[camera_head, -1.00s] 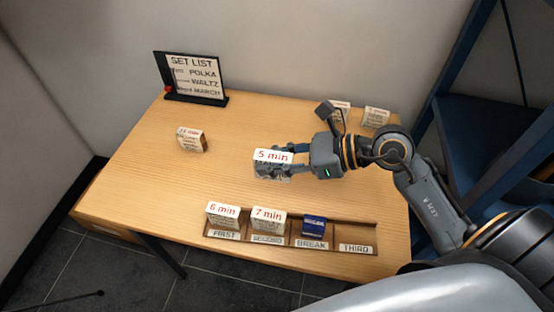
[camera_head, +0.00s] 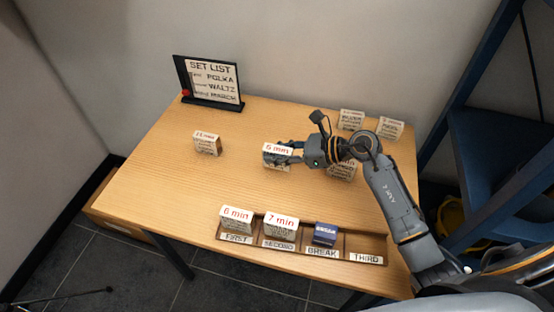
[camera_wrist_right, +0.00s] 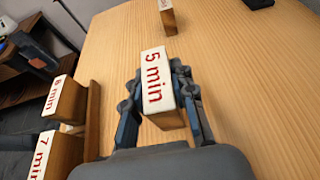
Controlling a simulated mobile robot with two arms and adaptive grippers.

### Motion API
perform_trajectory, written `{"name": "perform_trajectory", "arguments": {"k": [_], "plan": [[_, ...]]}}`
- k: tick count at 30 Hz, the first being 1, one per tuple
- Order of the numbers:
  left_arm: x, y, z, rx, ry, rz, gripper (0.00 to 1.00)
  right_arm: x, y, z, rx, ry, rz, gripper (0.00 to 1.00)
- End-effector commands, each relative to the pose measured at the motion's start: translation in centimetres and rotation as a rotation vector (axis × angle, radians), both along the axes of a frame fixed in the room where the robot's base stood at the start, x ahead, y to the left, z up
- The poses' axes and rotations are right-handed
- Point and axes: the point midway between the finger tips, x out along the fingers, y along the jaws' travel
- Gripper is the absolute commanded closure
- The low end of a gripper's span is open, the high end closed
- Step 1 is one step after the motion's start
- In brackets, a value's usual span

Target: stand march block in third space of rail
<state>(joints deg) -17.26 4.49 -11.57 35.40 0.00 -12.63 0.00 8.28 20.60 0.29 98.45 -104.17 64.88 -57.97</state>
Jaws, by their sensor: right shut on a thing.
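My right gripper (camera_head: 290,153) is shut on a pale block (camera_head: 277,163) with "5 min" in red on its top. The block is upright over the middle of the table; I cannot tell if it touches the wood. It also shows between the fingers in the right wrist view (camera_wrist_right: 163,88). Its side text is too small to read. The wooden rail (camera_head: 375,246) lies along the front edge. Its FIRST space holds a "6 min" block (camera_head: 236,219), SECOND a "7 min" block (camera_head: 281,227), and BREAK a blue block (camera_head: 325,234). The THIRD space (camera_head: 364,247) is empty. My left gripper is out of view.
A set list stand (camera_head: 210,83) at the back left lists polka, waltz, march. A loose block (camera_head: 207,143) stands at the left. Two blocks (camera_head: 351,119) (camera_head: 389,128) stand at the back right, and another (camera_head: 342,171) shows under my right arm. The table before the rail is clear.

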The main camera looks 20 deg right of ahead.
Motion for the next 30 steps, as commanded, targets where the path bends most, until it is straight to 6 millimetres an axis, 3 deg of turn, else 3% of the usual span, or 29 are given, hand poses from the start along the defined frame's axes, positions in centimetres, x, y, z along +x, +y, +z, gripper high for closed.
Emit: {"name": "perform_trajectory", "arguments": {"k": [9, 22, 23, 25, 26, 30], "plan": [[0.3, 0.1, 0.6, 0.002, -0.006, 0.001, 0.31, 0.6, 0.0, -3.3, 0.004, 0.003, -0.002, 1.0], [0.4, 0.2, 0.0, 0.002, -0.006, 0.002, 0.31, 0.6, -0.1, -4.3, -0.001, -0.001, 0.0, 1.0], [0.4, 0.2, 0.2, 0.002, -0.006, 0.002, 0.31, 0.6, -0.1, -4.1, -0.001, -0.001, 0.0, 0.7], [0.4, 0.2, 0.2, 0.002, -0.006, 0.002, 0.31, 0.6, -0.1, -4.1, 0.0, 0.0, 0.0, 0.56], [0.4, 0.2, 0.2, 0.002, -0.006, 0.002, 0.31, 0.6, -0.1, -4.1, 0.0, 0.0, 0.0, 0.52], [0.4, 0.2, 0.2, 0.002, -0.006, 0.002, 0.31, 0.6, -0.1, -4.1, 0.0, 0.0, 0.0, 0.52]]}}
